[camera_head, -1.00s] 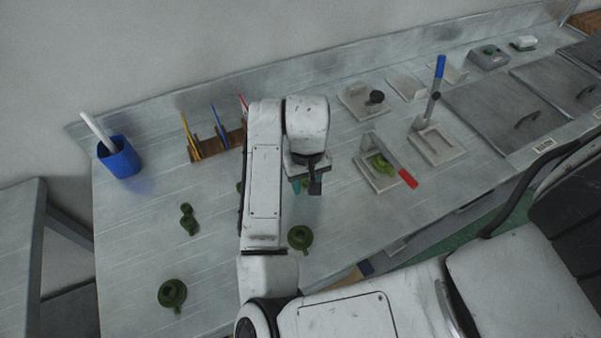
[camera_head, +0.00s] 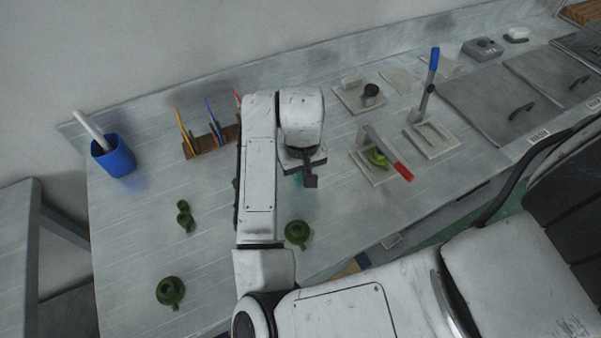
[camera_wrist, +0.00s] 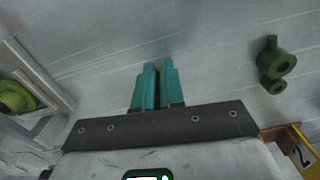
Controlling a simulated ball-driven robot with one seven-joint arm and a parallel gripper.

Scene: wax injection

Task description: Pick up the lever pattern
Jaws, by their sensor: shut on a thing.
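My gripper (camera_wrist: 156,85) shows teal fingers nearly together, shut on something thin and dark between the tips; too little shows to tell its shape. In the head view the fingers (camera_head: 299,180) are mostly hidden below my wrist, over the bench. A green pattern with two rings and a short stem (camera_wrist: 277,66) lies apart, right of the fingers in the wrist view. In the head view a green two-ringed pattern (camera_head: 184,217) lies on the bench left of my arm. I cannot tell which of the patterns is the lever pattern.
Round green patterns lie on the bench at lower left (camera_head: 170,291) and right of my arm (camera_head: 298,234). A mould with a red handle (camera_head: 402,172) stands to the right. A wooden rack (camera_head: 207,143) and a blue cup (camera_head: 114,158) are at the back left.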

